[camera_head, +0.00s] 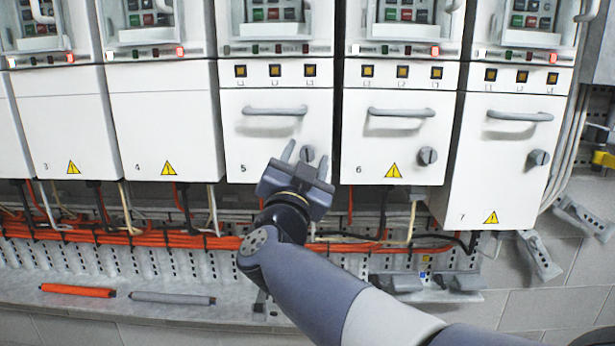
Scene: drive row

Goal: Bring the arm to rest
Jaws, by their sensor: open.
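My gripper (297,153) is in front of the lower part of drive cabinet 5 (262,122), near its round grey knob (307,154). Its two fingers are apart with nothing between them. I cannot tell whether a finger touches the cabinet. My arm (310,281) reaches up from the lower right, and the gripper hides the bottom edge of cabinet 5.
Drive cabinet 6 (376,152), with a handle and knob, and cabinet 7 (478,168) stand to the right. Cabinets 3 and 4 (150,130) are on the left. Orange cables (120,237) run below. An orange rod (77,290) and a grey rod (172,298) lie on the ledge.

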